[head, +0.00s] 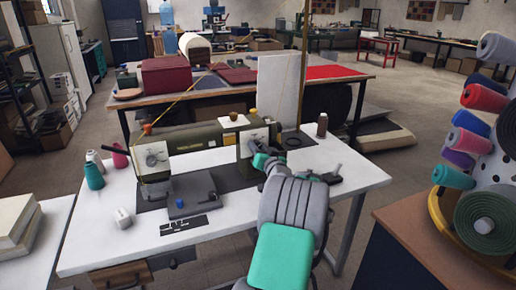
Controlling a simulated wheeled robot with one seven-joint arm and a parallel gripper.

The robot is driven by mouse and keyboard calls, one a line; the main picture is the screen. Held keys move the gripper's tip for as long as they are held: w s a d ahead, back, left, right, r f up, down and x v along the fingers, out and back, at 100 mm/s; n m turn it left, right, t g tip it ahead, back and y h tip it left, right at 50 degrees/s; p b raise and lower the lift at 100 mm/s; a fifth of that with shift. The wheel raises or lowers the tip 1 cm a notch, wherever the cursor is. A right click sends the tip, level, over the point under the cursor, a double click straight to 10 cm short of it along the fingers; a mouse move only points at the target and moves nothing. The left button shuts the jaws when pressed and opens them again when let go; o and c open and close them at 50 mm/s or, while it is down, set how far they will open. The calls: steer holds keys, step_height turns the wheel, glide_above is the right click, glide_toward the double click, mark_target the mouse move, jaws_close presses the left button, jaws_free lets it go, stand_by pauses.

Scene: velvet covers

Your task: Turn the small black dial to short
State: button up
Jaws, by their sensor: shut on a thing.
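An olive-green sewing machine (205,137) stands on a white table. A pale plate (257,136) is on the front of its right-hand column. My gripper (270,148) reaches up to this column from the lower right and is shut at its face, on the small black dial. The dial is mostly hidden behind the gripper, and its setting and markings are too small to read.
The white table (110,238) holds thread spools (93,176) on the left, a small white block (122,217) and a dark spool (322,124) at the back right. A rack of coloured spools (466,140) stands at the right. The table's front right is clear.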

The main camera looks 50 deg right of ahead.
jaws_close()
steer(key=shift+f+b, duration=0.2)
steer(key=shift+b, duration=0.5)
steer(key=shift+f+n+b, duration=0.2)
steer(key=shift+n+b, duration=0.5)
steer(key=shift+b, duration=0.55)
steer(key=n+b, duration=0.2)
steer(key=b, duration=0.3)
steer(key=shift+f, duration=0.2)
steer(key=n+b, duration=0.4)
steer(key=b, duration=0.4)
steer(key=shift+r+n, duration=0.1)
steer(key=shift+n, duration=0.3)
steer(key=n+b, duration=0.2)
steer(key=b, duration=0.1)
steer(key=shift+r, duration=0.15)
steer(key=shift+r+n+b, duration=0.2)
steer(key=shift+n+b, duration=0.6)
steer(key=shift+b, duration=0.25)
steer(key=shift+r, duration=0.1)
